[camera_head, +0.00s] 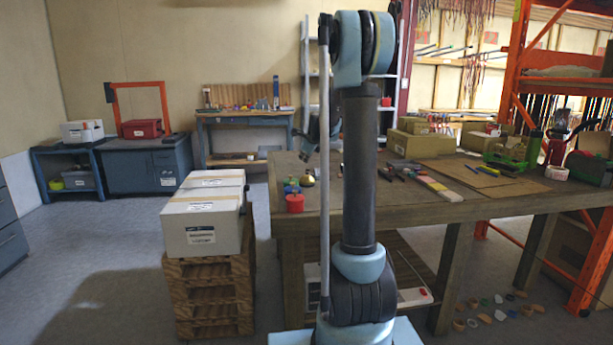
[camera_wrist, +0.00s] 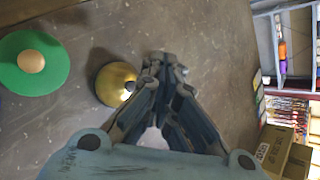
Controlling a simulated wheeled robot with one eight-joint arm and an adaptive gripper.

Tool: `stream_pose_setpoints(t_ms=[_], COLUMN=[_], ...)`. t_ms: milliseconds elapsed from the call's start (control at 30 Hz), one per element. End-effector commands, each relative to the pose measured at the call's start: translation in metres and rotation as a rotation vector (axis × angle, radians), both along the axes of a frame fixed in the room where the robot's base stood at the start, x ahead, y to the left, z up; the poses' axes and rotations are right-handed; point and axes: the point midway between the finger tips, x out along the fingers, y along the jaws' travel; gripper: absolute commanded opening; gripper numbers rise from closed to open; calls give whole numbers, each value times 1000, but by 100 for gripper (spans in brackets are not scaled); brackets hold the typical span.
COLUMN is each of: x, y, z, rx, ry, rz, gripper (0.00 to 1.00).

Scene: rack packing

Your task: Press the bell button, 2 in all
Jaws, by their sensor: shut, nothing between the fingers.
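The bell, a brass-coloured dome (camera_wrist: 116,84), sits on the worn table top in the wrist view, just left of my gripper's fingertips. In the head view a small gold shape (camera_head: 308,178), which looks like the bell, is near the left end of the workbench. My gripper (camera_wrist: 164,62) is shut and empty. Its fingertips are beside the dome in the picture; I cannot tell whether they touch it. The dome's right edge is close to or partly behind a finger, and no separate button shows clearly.
A green disc with a tan knob (camera_wrist: 30,61) lies left of the bell. A red item (camera_head: 294,203) stands at the workbench's (camera_head: 440,208) left end. White boxes (camera_head: 203,215) on a wooden stand are left of it. Tools and cardboard lie farther right.

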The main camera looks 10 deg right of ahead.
Motion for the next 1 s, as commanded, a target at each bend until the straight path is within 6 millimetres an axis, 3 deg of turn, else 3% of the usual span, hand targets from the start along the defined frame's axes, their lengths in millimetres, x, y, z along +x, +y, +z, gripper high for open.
stream_pose_setpoints(t_ms=[300, 1000], x=[0, 0], y=[0, 0], z=[-24, -27], rx=[0, 0], ry=[0, 0], rz=[0, 0], gripper=[0, 0])
